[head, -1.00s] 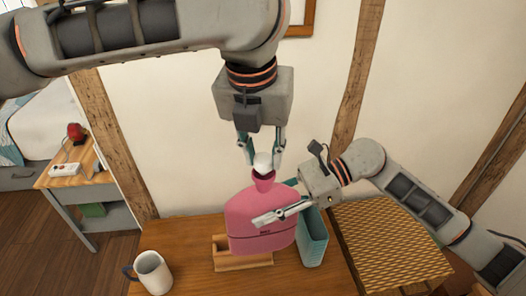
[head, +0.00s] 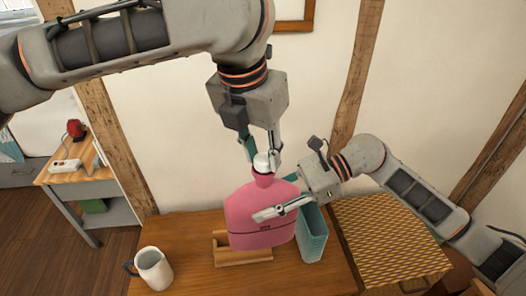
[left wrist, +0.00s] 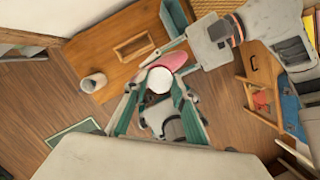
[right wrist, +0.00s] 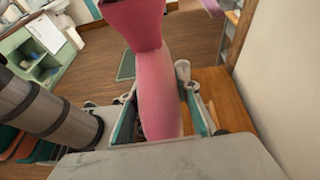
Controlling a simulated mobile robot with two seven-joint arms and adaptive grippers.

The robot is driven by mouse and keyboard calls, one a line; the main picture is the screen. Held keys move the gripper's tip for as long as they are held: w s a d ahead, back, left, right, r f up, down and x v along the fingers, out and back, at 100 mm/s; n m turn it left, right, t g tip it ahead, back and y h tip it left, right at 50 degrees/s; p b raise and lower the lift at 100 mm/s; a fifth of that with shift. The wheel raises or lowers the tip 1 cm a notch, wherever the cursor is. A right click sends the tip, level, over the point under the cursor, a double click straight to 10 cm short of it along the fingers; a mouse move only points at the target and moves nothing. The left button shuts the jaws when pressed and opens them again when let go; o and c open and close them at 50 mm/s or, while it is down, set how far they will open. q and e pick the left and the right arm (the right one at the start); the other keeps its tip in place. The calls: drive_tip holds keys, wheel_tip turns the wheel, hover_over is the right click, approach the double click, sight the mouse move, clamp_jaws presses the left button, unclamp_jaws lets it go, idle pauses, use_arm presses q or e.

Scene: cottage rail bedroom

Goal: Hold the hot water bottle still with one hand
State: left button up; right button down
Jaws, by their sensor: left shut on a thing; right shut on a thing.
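The pink hot water bottle (head: 262,228) is upright over a small wooden stand (head: 245,258) on the table, its neck at the top. A white stopper (head: 262,162) sits at the neck; it also shows in the left wrist view (left wrist: 159,80). My left gripper (head: 262,160) points down from above and is shut on the stopper. My right gripper (head: 268,213) comes from the right and is shut across the bottle's body, one finger on its front. In the right wrist view the bottle (right wrist: 158,85) stands between both fingers. The stopper's lower part is hidden.
A white mug (head: 153,268) stands at the table's left front. A teal bin (head: 312,235) is close to the bottle's right, with a woven box (head: 390,240) beyond it. The wall is close behind. The table (head: 195,225) is bare between mug and stand.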

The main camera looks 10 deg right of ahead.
use_arm(q)
drive_tip(key=m+g, duration=0.1)
drive_tip(key=m, duration=0.4)
drive_tip(key=shift+w+a+h, duration=0.1)
drive_tip(key=shift+w+h, duration=0.05)
drive_tip(key=shift+h, duration=0.25)
drive_tip(key=m+g, duration=0.1)
drive_tip(key=m, duration=0.4)
drive_tip(key=shift+w, duration=0.1)
drive_tip(key=m+g, duration=0.1)
drive_tip(key=m, duration=0.2)
drive_tip(key=m+g, duration=0.1)
drive_tip(key=m, duration=0.2)
drive_tip(key=m+y, duration=0.1)
drive_tip(key=m, duration=0.1)
drive_tip(key=shift+m+g, duration=0.3)
drive_tip(key=shift+w+m, duration=0.15)
drive_tip(key=shift+m, duration=0.65)
drive_tip(key=o, duration=0.7)
